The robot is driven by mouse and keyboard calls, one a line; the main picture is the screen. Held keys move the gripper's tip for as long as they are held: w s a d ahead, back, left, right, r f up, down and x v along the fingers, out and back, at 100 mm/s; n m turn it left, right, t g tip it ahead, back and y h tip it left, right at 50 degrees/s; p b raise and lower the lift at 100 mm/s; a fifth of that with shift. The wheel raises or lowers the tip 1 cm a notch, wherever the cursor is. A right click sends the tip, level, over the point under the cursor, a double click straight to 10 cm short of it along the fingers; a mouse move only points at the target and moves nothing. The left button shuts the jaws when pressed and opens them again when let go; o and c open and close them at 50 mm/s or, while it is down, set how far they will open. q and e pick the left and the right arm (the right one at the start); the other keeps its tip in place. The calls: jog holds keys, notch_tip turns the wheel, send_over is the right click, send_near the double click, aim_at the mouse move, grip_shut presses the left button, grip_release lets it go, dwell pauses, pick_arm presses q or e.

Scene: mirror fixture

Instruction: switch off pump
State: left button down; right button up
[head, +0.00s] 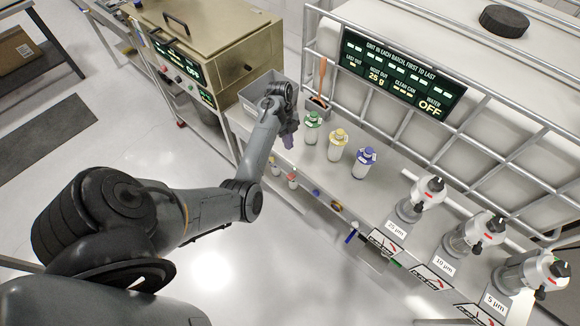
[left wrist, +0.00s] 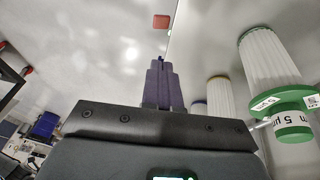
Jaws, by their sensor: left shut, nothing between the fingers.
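No part in view is clearly labelled as the pump or its switch. A beige machine (head: 215,40) at the back left has a dark panel reading OFF (head: 193,70). My right gripper is not in view.
Three clamped units (head: 420,200) stand at right. A display board (head: 400,75) reads WATER OFF. Small coloured parts line the bench's front edge. The floor (head: 200,260) is clear.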

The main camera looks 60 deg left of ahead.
pick_arm(q)
jog(key=shift+f, duration=0.1)
jog(key=b, duration=0.2)
send_near(291, 177)
jog(key=x, duration=0.5)
jog(key=shift+d, duration=0.15)
jog(key=shift+s+d+f, duration=0.1)
jog(key=shift+s+f, duration=0.05)
jog(key=shift+f, duration=0.4)
